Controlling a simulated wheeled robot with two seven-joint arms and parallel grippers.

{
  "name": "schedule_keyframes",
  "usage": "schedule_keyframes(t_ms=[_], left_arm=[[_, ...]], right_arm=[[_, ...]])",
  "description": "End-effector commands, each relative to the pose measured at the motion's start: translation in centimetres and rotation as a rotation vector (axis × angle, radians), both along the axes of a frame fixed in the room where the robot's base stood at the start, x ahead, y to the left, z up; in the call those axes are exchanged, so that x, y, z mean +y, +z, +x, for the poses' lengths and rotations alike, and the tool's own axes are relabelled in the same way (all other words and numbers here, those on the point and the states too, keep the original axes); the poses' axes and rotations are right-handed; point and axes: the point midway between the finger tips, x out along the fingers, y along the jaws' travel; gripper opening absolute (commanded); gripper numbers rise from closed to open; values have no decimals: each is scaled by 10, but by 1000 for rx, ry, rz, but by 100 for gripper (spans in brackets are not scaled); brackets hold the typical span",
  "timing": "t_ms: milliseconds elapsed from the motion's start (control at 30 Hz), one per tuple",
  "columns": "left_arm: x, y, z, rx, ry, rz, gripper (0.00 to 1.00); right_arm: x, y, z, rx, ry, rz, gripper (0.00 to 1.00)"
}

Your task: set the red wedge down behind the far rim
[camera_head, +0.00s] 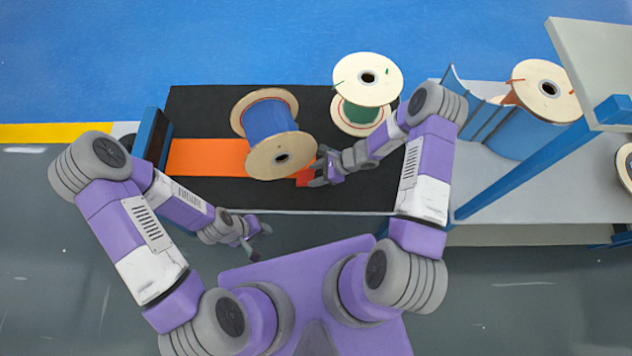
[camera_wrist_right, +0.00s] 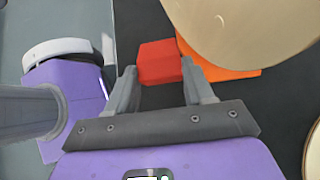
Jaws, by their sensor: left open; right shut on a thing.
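The red wedge (camera_head: 303,178) is between the fingers of my right gripper (camera_head: 317,171), low over the black surface beside the blue spool's near rim (camera_head: 281,156). In the right wrist view, the red wedge (camera_wrist_right: 159,60) sits between the fingertips, left of an orange area (camera_wrist_right: 232,73). The blue spool (camera_head: 268,122) lies on its side, and its far rim (camera_head: 262,94) is at the back, partly hidden by the drum. Whether the wedge touches the surface I cannot tell. My left gripper (camera_head: 259,243) is open and empty in front of the table.
An orange strip (camera_head: 205,157) runs left from the spool across the black table top (camera_head: 200,105). A green spool (camera_head: 362,110) stands behind my right arm. A grey shelf (camera_head: 500,185) with another spool (camera_head: 545,90) is at right.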

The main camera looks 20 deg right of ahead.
Motion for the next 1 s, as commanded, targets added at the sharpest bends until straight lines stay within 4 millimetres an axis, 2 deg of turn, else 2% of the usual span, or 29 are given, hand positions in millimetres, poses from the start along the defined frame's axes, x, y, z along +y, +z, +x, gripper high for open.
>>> schedule_keyframes(t_ms=[33, 267, 467, 867, 900, 1000], left_arm=[[0, -3, 0, 0, 0, 0, 43], [0, -7, 0, 0, 0, 0, 43], [0, -17, 0, 0, 0, 0, 43], [0, -21, 0, 0, 0, 0, 43], [0, -21, 0, 0, 0, 0, 43], [0, -20, 0, 0, 0, 0, 43]], right_arm=[[0, -8, 0, 1, 0, 1, 22], [0, -23, 0, 1, -1, 1, 22], [0, -54, 0, 1, -1, 0, 22], [0, -59, 0, 0, -1, 0, 22], [0, -59, 0, 1, -1, 0, 55], [0, -58, 0, 1, -1, 0, 71]])
